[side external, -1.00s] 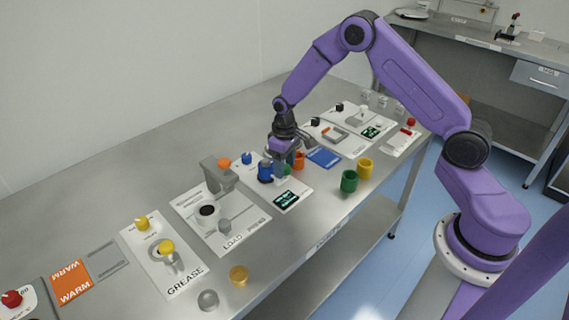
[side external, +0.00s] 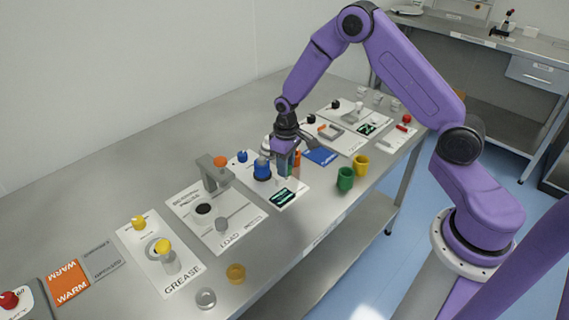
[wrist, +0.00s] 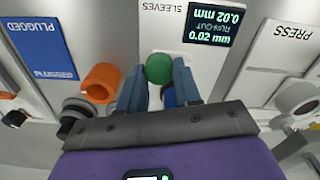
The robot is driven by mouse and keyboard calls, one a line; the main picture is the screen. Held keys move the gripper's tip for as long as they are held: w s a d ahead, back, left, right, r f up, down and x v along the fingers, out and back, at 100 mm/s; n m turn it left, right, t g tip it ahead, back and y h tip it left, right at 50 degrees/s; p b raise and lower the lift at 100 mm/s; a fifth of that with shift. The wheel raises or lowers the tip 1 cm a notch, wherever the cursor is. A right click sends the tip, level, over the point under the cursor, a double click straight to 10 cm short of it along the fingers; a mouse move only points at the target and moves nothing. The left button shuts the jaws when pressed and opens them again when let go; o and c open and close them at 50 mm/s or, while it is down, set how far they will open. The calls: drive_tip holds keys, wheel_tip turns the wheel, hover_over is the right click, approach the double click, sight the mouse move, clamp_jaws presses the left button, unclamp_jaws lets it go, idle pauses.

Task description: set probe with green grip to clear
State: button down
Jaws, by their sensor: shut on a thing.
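My gripper (wrist: 158,88) points down over the white sleeves panel, its two blue fingers shut on the round green grip (wrist: 159,68) of the probe. The rest of the probe is hidden below the grip and between the fingers. In the side view my gripper (side external: 287,174) hides most of the probe. A dark display (wrist: 213,24) on the same panel reads run-out 0.02 mm; it also shows in the side view (side external: 282,197). I cannot make out a "clear" marking.
An orange sleeve (wrist: 101,82) stands close beside my gripper. A blue cylinder (side external: 262,168) stands at its other side. A blue card (wrist: 42,48) reads "PLUGGED". A green cup (side external: 345,179) and a yellow cup (side external: 361,165) stand near the front edge. The press fixture (side external: 213,172) is to the left.

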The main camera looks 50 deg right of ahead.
drive_tip(key=shift+s, duration=0.25)
drive_tip(key=c, duration=0.8)
unclamp_jaws()
drive_tip(key=shift+r, duration=0.1)
wheel_tip(320, 180, up, 17)
drive_tip(key=shift+r, duration=0.15)
